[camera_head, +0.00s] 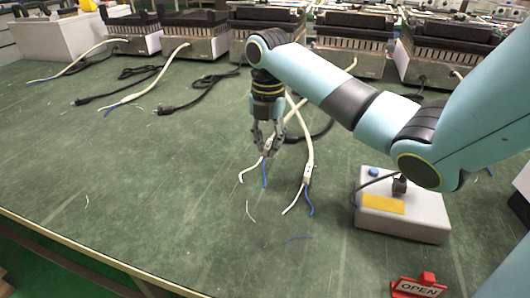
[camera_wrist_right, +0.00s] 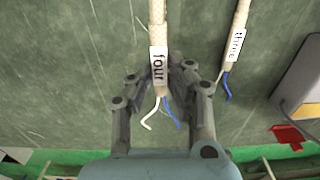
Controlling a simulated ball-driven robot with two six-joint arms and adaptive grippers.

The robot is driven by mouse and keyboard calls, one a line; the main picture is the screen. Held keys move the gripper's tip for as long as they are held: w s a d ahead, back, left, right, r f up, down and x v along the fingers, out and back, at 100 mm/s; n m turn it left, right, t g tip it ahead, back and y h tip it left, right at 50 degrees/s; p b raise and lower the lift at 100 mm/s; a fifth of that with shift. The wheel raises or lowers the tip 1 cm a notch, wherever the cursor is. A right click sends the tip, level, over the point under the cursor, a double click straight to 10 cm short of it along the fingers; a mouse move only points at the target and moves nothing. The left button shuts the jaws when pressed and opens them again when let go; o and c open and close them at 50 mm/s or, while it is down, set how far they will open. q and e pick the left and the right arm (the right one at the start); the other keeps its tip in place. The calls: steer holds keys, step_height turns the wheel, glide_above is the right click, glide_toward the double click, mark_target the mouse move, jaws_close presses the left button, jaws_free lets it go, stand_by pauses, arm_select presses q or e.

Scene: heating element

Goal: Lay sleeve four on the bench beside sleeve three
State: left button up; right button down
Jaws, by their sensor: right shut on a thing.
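Sleeve four (camera_wrist_right: 158,66) is a pale braided cable sleeve with a white "four" label, and a white and a blue wire stick out of its end. My right gripper (camera_wrist_right: 160,85) is shut on it at the label, with one finger on each side. In the head view my right gripper (camera_head: 268,148) points down over the bench, and its fingers partly hide sleeve four's end. Sleeve three (camera_wrist_right: 234,44), with a "three" label, lies on the green bench (camera_head: 150,190) to the right, apart from sleeve four. Sleeve three also shows in the head view (camera_head: 308,160). My left gripper is not in view.
Several heater units (camera_head: 195,40) line the back of the bench, with more sleeves and black plugs in front. A grey box (camera_head: 415,218) with a blue button and yellow label stands right. A red OPEN sign (camera_head: 418,287) lies near the front. Wire scraps dot the clear front area.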

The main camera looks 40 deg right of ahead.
mark_target(261, 157)
steer(key=shift+w+a+f, duration=0.15)
steer(key=shift+w+f, duration=0.5)
steer(key=shift+w, duration=0.35)
steer(key=shift+f+b, duration=0.15)
steer(key=shift+b, duration=0.2)
step_height(261, 157, down, 4)
steer(key=shift+r+b, duration=0.15)
steer(key=shift+b, duration=0.55)
steer(key=c, duration=1.3)
jaws_free()
steer(key=shift+o, duration=0.2)
steer(key=shift+r, duration=0.2)
arm_select(q)
steer(key=p, duration=0.2)
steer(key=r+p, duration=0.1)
steer(key=p, duration=0.1)
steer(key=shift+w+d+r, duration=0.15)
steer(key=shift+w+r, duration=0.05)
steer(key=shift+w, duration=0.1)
arm_select(e)
step_height(261, 157, up, 12)
steer(key=shift+f, duration=0.15)
